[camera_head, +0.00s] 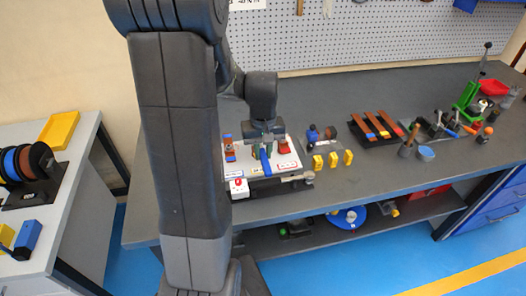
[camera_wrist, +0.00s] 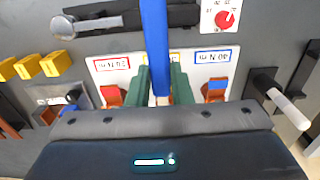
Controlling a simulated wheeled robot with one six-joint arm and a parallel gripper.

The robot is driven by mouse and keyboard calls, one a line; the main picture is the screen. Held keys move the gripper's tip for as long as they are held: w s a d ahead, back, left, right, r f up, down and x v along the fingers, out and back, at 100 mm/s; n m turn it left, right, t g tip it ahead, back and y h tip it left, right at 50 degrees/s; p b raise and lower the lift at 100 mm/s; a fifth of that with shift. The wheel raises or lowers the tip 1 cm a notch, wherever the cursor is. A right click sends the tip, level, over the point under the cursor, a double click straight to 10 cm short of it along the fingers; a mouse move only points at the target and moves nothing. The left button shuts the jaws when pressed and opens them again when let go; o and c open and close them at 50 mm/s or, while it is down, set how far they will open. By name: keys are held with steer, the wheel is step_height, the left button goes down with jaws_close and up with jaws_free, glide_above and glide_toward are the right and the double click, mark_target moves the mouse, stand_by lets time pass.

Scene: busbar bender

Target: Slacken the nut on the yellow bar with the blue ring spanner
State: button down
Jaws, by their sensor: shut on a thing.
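The blue ring spanner (camera_wrist: 154,40) is between the green fingers of my gripper (camera_wrist: 158,88) in the wrist view, its handle running up out of the frame. It also shows in the head view (camera_head: 265,161), over a white board (camera_head: 258,183) below my gripper (camera_head: 264,137). My gripper is shut on the spanner. A small pale tan piece shows between the fingers; I cannot tell whether it is the yellow bar. The nut and the spanner's ring are hidden. A red bar end (camera_wrist: 112,96) and a red-and-blue one (camera_wrist: 215,88) stand either side.
A white box with a red knob (camera_wrist: 227,19) is near the spanner handle. Several yellow blocks (camera_head: 333,160) stand right of the board. A tray of bars (camera_head: 376,127) and a cluster of tools lie further right. The bench front centre is clear.

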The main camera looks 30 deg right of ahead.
steer(key=shift+r+p, duration=1.05)
steer(key=shift+r, duration=0.5)
